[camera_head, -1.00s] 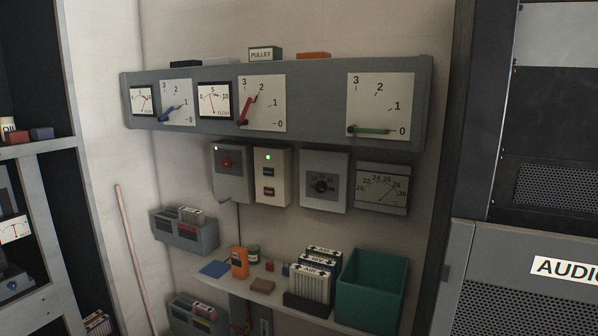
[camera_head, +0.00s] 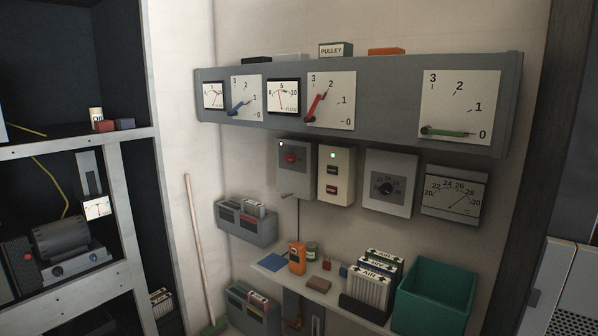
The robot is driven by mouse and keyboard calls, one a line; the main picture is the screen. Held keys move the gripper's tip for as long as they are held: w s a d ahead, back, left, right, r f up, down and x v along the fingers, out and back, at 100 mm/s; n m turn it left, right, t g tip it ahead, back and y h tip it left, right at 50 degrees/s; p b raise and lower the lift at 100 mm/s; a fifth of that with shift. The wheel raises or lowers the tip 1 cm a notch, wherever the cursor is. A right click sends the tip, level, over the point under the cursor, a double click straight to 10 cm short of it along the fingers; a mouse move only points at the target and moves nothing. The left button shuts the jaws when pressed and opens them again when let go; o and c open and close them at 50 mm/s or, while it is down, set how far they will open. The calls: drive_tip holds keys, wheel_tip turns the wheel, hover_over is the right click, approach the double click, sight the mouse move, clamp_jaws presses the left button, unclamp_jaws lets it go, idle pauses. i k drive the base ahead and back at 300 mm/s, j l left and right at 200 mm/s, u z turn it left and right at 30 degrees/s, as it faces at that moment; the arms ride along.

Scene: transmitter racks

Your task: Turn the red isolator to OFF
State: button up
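A grey box with a round red knob (camera_head: 291,158) hangs on the wall below the left half of the gauge panel. This looks like the red isolator. The knob's exact setting and any ON or OFF lettering are too small to read. A red lever (camera_head: 316,106) and a blue lever (camera_head: 241,107) sit on numbered plates on the panel above it. A green lever (camera_head: 447,132) lies level at 0 on the right plate. My gripper is not in view.
Right of the red-knob box are a box with a lit green lamp (camera_head: 333,155), a black dial box (camera_head: 387,187) and a gauge (camera_head: 453,193). Below, a shelf (camera_head: 323,297) holds filters and a teal bin (camera_head: 436,287). A broom (camera_head: 198,245) leans at left.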

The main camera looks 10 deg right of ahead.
sight(290, 158)
drive_tip(key=i+j+z, duration=0.1)
drive_tip(key=z, duration=0.3)
drive_tip(key=i+j+z, duration=0.1)
drive_tip(key=j+z, duration=0.2)
drive_tip(key=z, duration=0.15)
drive_tip(key=i+j+z, duration=0.2)
drive_tip(key=j, duration=0.6)
drive_tip(key=i+j+z, duration=0.2)
drive_tip(key=j, duration=0.55)
drive_tip(key=j+z, duration=0.25)
drive_tip(key=j, duration=0.55)
drive_tip(key=k, duration=0.05)
